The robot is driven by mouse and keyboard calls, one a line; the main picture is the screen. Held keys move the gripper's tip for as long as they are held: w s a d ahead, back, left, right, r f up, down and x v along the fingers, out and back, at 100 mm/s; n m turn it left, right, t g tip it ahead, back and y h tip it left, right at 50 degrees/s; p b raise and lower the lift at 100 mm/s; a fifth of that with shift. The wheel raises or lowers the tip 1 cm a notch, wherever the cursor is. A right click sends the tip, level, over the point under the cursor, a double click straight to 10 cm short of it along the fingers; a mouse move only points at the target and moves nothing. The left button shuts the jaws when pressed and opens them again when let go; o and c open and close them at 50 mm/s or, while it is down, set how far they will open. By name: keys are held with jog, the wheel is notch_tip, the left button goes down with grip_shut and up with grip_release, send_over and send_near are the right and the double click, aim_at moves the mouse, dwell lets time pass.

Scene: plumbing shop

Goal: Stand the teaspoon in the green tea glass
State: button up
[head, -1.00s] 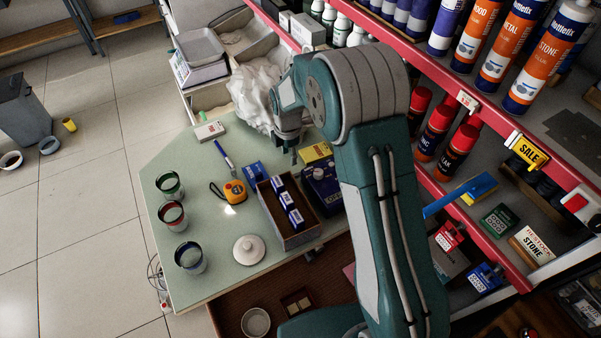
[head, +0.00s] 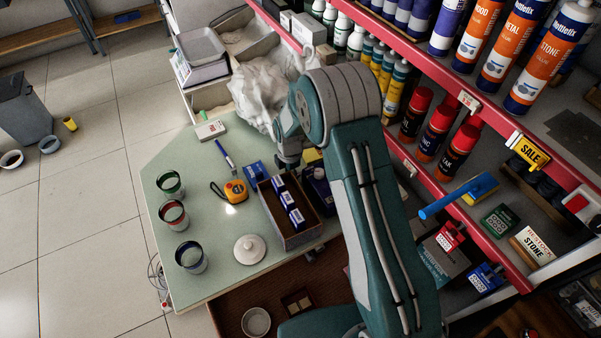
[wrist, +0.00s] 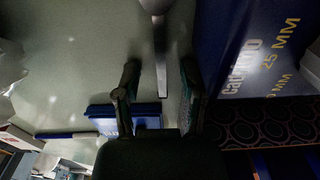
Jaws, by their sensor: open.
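The teaspoon (wrist: 161,52) shows in the wrist view, its bowl at the top edge and its handle running down between my fingers. My gripper (wrist: 159,72) is open, with one finger on each side of the handle; I cannot tell whether either touches it. In the head view my gripper (head: 288,163) is low over the back of the table, and the spoon is hidden there. The green-rimmed tea glass (head: 170,185) stands upright at the table's left side. A red-rimmed glass (head: 173,214) and a dark-blue-rimmed glass (head: 190,257) stand in front of it.
An open box (head: 291,238) with small blue packs stands by a dark blue box (head: 318,190). A yellow tape measure (head: 235,190), a pen (head: 225,153), a blue item (head: 253,171) and a white lid (head: 249,249) lie on the table (head: 213,287). A crumpled white bag (head: 262,97) is behind.

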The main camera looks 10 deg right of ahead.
grip_shut()
jog(key=shift+f, duration=0.1)
dwell(0.3)
notch_tip(320, 180, up, 10)
jog(key=shift+r, duration=0.2)
